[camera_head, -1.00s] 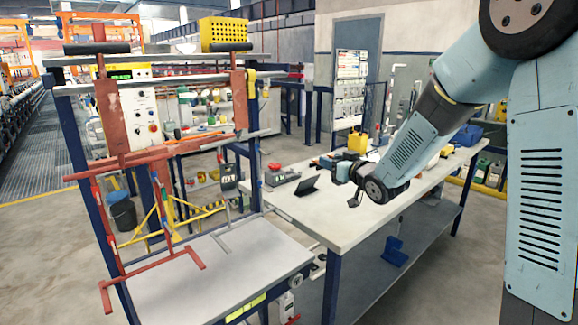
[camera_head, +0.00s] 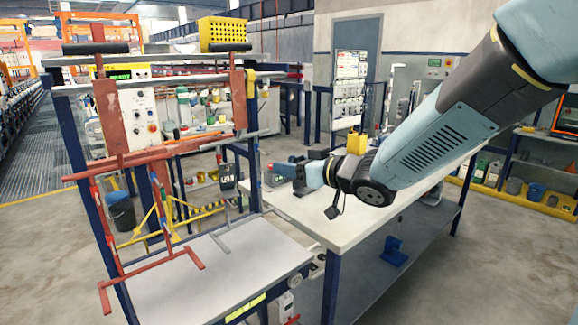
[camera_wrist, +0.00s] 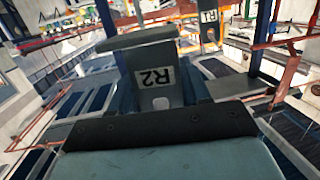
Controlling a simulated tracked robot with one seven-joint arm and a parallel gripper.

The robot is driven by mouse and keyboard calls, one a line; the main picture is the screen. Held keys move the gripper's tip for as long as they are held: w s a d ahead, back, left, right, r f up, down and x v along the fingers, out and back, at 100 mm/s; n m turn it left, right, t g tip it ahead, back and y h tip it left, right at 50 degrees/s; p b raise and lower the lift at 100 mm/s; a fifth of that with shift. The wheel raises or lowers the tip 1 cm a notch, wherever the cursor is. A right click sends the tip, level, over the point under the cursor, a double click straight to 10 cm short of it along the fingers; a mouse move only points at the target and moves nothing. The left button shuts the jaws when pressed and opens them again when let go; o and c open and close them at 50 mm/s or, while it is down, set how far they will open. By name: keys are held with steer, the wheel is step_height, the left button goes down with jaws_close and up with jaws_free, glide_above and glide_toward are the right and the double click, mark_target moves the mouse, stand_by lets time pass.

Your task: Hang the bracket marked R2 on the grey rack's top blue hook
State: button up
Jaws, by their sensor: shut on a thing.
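The bracket marked R2 (camera_wrist: 158,90) is grey, and its label reads upside down in the wrist view. My gripper (camera_wrist: 158,122) is shut on it. In the head view my gripper (camera_head: 314,174) is above the left part of the white table, with the dark bracket (camera_head: 298,180) at its tip. The grey rack (camera_head: 224,236) is left of my gripper, across a gap. A dark bracket with a pale label (camera_head: 227,174) hangs at it. The rack's blue hooks are too small to tell apart clearly.
A red rack (camera_head: 150,157) hangs left of the grey one, in the same blue-posted frame. A pale shelf (camera_head: 205,283) lies below both. The white table (camera_head: 350,218) stands right of the frame, with a yellow container (camera_head: 356,142) behind my wrist.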

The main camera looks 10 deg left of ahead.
mark_target(268, 154)
steer(key=shift+w+d+r+x, duration=0.1)
steer(key=shift+w+x, duration=0.1)
steer(key=shift+x, duration=1.25)
steer(key=shift+w+d+r+x, duration=0.15)
steer(key=shift+w+x, duration=0.1)
steer(key=shift+x, duration=1.25)
steer(key=shift+w+d+x, duration=0.1)
steer(key=shift+w+x, duration=0.1)
steer(key=shift+x, duration=1.25)
steer(key=shift+x, duration=1)
steer(key=shift+w+a+f, duration=0.45)
steer(key=shift+w+a, duration=0.05)
steer(key=shift+w, duration=0.15)
